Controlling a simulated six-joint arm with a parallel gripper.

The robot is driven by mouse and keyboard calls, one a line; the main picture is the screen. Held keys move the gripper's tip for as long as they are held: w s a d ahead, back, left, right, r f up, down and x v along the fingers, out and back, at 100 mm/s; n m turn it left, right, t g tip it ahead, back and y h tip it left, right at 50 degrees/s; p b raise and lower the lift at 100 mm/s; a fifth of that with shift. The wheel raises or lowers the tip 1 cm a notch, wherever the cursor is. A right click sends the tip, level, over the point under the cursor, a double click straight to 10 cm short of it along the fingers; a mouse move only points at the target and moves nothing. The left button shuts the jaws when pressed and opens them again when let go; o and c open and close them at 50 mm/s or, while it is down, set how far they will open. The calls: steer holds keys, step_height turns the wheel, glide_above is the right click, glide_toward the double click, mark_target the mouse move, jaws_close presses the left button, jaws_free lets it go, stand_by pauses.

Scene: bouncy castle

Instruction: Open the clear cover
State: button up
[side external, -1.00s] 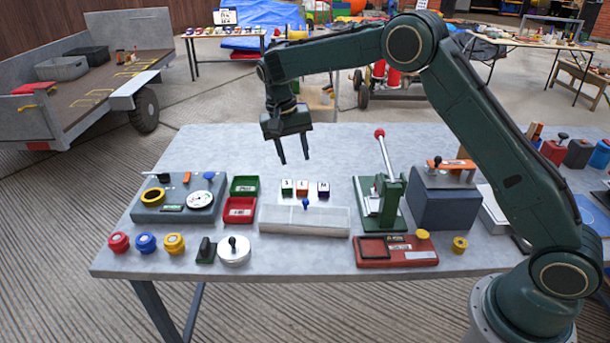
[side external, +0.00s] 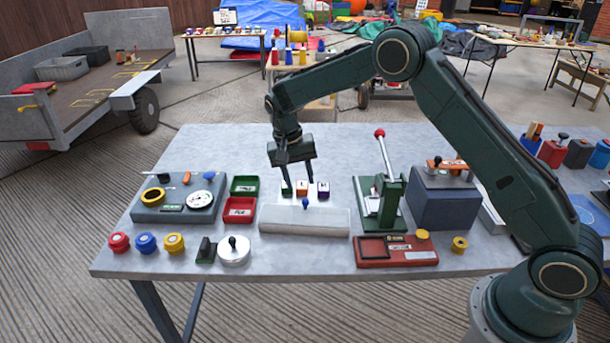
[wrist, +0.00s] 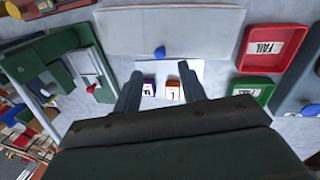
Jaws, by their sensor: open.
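The cover (side external: 305,222) is a long, low, pale grey box-like lid at the front middle of the table. A blue knob (side external: 305,204) stands at its far edge. In the wrist view the cover (wrist: 170,25) lies at the top, with the knob (wrist: 160,52) just ahead of the fingertips. The cover appears lying flat and closed; I cannot see what is under it. My gripper (side external: 298,184) is open and empty, pointing down above the lettered blocks, just behind the knob. In the wrist view my gripper (wrist: 160,70) has its fingers apart, with the knob between their lines.
Lettered blocks, orange (side external: 302,188) and purple (side external: 323,189) among them, stand behind the cover. Green (side external: 244,185) and red (side external: 239,210) trays lie left. A green lever press (side external: 383,195) stands right. A red base (side external: 397,252) lies at front right. The back of the table is clear.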

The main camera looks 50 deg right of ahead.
mark_target(305, 200)
steer(key=shift+s+d+f, duration=0.15)
steer(key=shift+f, duration=0.95)
steer(key=shift+s+d+f, duration=0.15)
steer(key=shift+d+f, duration=0.05)
steer(key=shift+f, duration=0.9)
steer(key=shift+s+d+f, duration=0.15)
steer(key=shift+f, duration=0.95)
steer(key=shift+c, duration=0.2)
jaws_close()
